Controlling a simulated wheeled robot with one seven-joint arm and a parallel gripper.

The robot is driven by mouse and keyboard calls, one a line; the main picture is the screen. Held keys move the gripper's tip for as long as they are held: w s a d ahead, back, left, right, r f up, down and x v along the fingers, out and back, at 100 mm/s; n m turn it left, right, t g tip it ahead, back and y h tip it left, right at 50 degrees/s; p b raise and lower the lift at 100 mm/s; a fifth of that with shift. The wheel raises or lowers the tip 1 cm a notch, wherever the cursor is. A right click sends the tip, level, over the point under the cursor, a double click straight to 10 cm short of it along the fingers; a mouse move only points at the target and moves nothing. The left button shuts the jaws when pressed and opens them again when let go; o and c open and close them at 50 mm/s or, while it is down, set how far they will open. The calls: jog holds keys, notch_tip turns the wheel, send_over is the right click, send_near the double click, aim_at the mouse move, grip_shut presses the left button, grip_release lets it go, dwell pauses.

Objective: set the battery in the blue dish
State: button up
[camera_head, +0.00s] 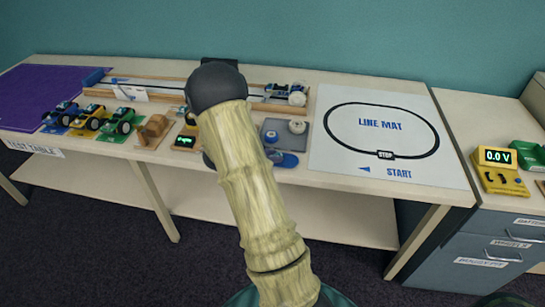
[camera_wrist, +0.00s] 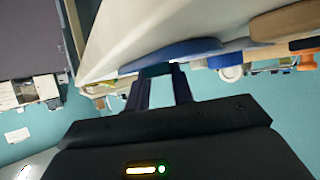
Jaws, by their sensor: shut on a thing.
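The blue dish (camera_head: 285,159) lies near the front edge of the test table, just right of my arm. In the wrist view, the blue shape of the dish (camera_wrist: 178,52) shows just beyond my fingertips. My gripper (camera_wrist: 157,72) is shut on a small dark thing between its tips, which seems to be the battery; its outline is hard to make out. The fingertips are close to the dish, but I cannot tell whether the held thing touches it. In the head view my arm hides the gripper and what it holds.
A grey tray (camera_head: 271,138) stands behind the dish, and a wooden block (camera_head: 153,130) and several toy cars (camera_head: 90,119) are to the left. The white line mat (camera_head: 330,158) lies right of the dish. A yellow meter (camera_head: 500,178) stands on the right counter.

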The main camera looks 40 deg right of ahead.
jog(key=o, duration=0.7)
jog(key=shift+f, duration=0.1)
jog(key=shift+r, duration=0.2)
jog(key=p+v, duration=0.2)
jog(key=v, duration=1)
jog(key=shift+f, duration=0.1)
